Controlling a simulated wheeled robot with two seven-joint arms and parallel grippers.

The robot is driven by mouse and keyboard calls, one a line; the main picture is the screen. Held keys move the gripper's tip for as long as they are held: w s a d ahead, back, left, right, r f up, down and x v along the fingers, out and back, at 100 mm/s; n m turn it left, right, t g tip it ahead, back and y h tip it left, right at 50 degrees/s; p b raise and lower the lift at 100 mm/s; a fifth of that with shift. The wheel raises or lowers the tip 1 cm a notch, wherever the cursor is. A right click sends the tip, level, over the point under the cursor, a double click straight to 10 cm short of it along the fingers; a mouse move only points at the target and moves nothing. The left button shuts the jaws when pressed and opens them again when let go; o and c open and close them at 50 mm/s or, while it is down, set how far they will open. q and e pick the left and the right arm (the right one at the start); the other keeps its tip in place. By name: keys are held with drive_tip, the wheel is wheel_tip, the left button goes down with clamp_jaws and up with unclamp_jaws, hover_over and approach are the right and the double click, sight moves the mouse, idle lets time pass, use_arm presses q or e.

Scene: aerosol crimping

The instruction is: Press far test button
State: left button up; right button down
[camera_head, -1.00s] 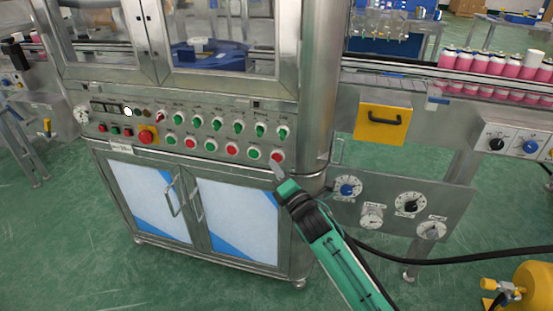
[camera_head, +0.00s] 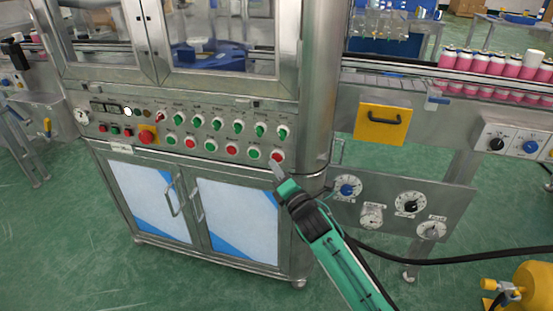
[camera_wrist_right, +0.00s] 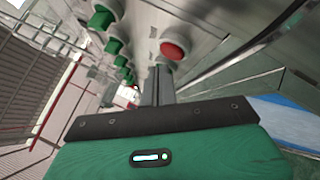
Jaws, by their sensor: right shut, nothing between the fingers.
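The control panel (camera_head: 100,115) on the machine front carries a row of green switches and a lower row of red and green push buttons. The rightmost lower button is a red button (camera_head: 277,156); a red button also shows large in the right wrist view (camera_wrist_right: 173,49). My right gripper (camera_head: 276,167) is shut and empty, its tip just below that red button. In the right wrist view its fingers (camera_wrist_right: 157,82) point towards the panel, just below the red button; contact cannot be told. My left gripper is not in view. Which button is the far test button is not readable.
A red emergency knob on a yellow base (camera_head: 147,135) sits at the panel's left. Cabinet doors (camera_head: 238,215) are below. Pink cans (camera_head: 480,65) stand on the conveyor.

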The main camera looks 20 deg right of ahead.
drive_tip(key=shift+w, duration=0.1)
idle(0.7)
drive_tip(key=shift+w+d, duration=0.25)
drive_tip(key=shift+w, duration=0.05)
drive_tip(key=shift+w+d, duration=0.2)
drive_tip(key=shift+w, duration=0.1)
idle(0.9)
drive_tip(key=shift+s, duration=0.1)
drive_tip(key=shift+s+a+p, duration=0.4)
drive_tip(key=shift+s+p, duration=0.05)
drive_tip(key=shift+s, duration=0.15)
drive_tip(key=s+a, duration=0.1)
drive_tip(key=s, duration=0.1)
drive_tip(key=s+a+p, duration=0.1)
drive_tip(key=s+a, duration=0.1)
idle(0.4)
